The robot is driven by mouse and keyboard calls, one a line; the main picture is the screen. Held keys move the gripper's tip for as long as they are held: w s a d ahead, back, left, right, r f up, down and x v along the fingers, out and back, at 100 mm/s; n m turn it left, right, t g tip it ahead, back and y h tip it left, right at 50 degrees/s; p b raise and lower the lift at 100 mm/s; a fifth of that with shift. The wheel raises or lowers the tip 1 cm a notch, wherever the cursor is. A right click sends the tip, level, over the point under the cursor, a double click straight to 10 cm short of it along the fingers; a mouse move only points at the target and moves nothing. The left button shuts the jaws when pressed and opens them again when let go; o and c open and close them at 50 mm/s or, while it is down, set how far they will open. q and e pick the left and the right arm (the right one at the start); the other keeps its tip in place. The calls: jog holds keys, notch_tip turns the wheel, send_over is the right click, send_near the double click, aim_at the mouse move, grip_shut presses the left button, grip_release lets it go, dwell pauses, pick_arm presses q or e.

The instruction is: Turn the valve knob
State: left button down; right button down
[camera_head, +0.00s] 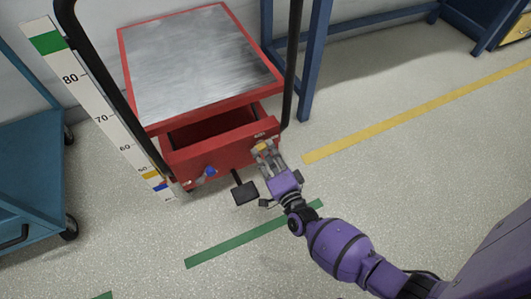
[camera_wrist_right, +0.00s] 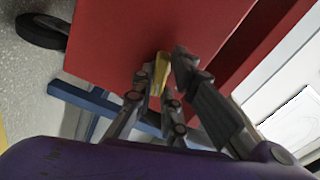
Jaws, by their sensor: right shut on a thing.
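The valve knob that I see at my right gripper is a small yellow knob (camera_head: 261,147) on the upper right of the front face of a red cart (camera_head: 230,150). My right gripper (camera_head: 266,152) is shut on this yellow knob. In the right wrist view the knob (camera_wrist_right: 160,72) stands out from the red panel between the fingers (camera_wrist_right: 166,80), partly hidden by them. A blue knob (camera_head: 210,171) sits to the left on the same front face, apart from the gripper. My left gripper is not in view.
The cart has a grey metal top (camera_head: 195,65) and black side handles. A dark pedal (camera_head: 245,193) juts out below its front. A marked height scale (camera_head: 95,105) stands at the left, beside a teal cart (camera_head: 25,170). Floor to the right is clear, with a yellow line (camera_head: 420,108).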

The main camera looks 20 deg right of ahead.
jog(key=shift+a+m+b, duration=0.1)
jog(key=shift+m+b, duration=0.2)
jog(key=shift+m, duration=0.8)
jog(key=c, duration=1.8)
grip_release()
jog(key=shift+o, duration=0.2)
jog(key=s, duration=1.2)
jog(key=shift+d, duration=0.25)
